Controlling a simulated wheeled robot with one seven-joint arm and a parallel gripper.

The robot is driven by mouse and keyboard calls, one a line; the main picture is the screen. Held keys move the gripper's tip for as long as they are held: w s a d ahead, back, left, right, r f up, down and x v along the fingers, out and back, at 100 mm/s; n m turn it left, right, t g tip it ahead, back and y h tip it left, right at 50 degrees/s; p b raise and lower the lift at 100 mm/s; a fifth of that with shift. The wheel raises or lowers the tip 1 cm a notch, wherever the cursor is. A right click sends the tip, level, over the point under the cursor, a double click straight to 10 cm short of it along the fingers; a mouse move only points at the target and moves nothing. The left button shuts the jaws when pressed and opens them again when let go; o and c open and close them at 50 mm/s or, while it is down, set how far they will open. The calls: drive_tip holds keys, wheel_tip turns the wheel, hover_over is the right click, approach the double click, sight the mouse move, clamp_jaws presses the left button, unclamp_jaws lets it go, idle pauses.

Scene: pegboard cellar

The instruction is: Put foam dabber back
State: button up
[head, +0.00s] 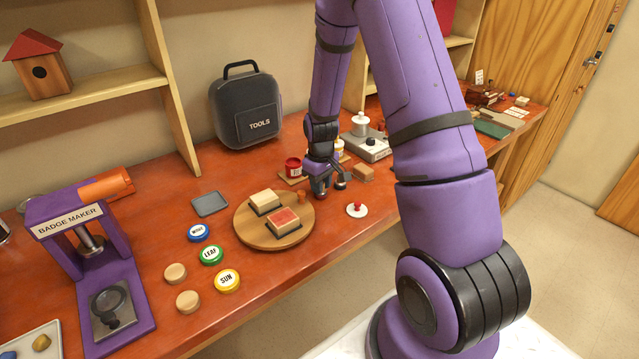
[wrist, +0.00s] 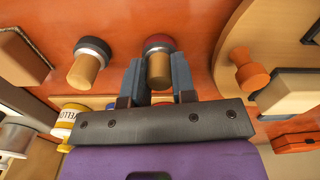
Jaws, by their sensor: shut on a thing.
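My gripper (head: 322,184) is low over the table beside the round board. In the wrist view my gripper (wrist: 158,78) is shut on a foam dabber (wrist: 159,68) with a wooden handle and a dark, reddish head. A second dabber (wrist: 88,64), with a wooden handle and a black-and-pale head, is beside it, apart from my fingers. This second dabber also shows in the head view (head: 341,181), right of my gripper. Whether the held dabber touches the table I cannot tell.
The round board (head: 246,235) with two blocks is left of my gripper. A small orange knob-shaped piece (wrist: 248,72) is by its edge. A red jar (head: 293,167) and a yellow jar (wrist: 68,118) stand close behind. A red-and-white piece (head: 357,209) lies in front, right.

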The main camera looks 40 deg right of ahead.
drive_tip(key=shift+f, duration=0.1)
drive_tip(key=o, duration=0.9)
drive_tip(key=s+a+r+t, duration=0.1)
drive_tip(key=a+r, duration=0.1)
drive_tip(key=r, duration=0.8)
drive_tip(key=s+a+r, duration=0.1)
drive_tip(key=s+r, duration=0.1)
drive_tip(key=r, duration=0.8)
drive_tip(key=shift+s+a+r+m+t, duration=0.35)
drive_tip(key=shift+s+a+r+t, duration=0.35)
drive_tip(key=shift+s+a+r, duration=1.8)
drive_tip(key=shift+s+a+r+m+t, duration=0.4)
drive_tip(key=shift+s+a+r+t, duration=0.4)
drive_tip(key=shift+s+r, duration=3.3)
drive_tip(key=shift+s+a+r+m+t, duration=0.5)
drive_tip(key=shift+s+a+r, duration=1.05)
drive_tip(key=shift+s, duration=3.6)
